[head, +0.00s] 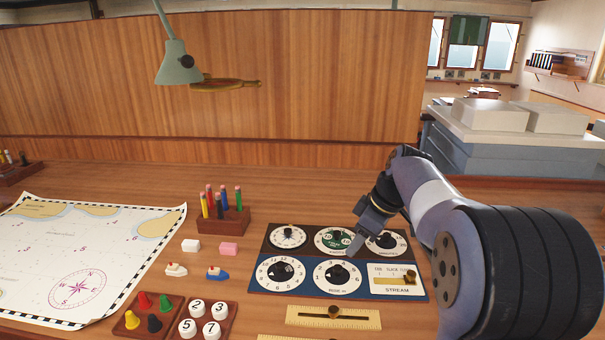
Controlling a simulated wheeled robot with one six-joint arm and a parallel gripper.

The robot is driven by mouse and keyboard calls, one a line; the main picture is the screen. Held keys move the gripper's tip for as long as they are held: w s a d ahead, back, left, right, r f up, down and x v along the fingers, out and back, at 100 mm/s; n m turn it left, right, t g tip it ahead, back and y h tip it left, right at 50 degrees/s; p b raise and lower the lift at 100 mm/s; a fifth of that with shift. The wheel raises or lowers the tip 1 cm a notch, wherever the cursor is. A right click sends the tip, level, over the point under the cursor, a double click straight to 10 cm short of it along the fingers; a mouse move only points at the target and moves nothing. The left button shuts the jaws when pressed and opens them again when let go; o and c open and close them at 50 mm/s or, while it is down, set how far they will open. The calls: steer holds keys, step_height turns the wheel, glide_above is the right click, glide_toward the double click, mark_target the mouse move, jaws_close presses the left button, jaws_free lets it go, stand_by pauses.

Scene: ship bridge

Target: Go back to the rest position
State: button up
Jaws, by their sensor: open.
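My gripper (357,243) hangs at the end of my arm over the dial panels on the wooden desk (140,180). Its fingertips point down near the upper row of dials, between the green-centred dial and the black-knobbed dial to its right. It appears empty. I cannot tell from this view how high it is above the panel. The blue panel (300,291) in front carries two large white dials and a label reading STREAM. The brown panel (300,245) behind it carries three dials, and the gripper hides part of them.
A pencil holder (222,222), erasers, small toy boats and trays of pegs and number discs (205,320) stand left of the panels. A chart (85,255) lies at the far left. A ruler with a slider (333,317) lies in front. A lamp (178,64) hangs above.

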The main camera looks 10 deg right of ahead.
mark_target(339, 267)
steer(key=x, duration=0.9)
steer(key=shift+d+r, duration=0.1)
steer(key=shift+r, duration=0.05)
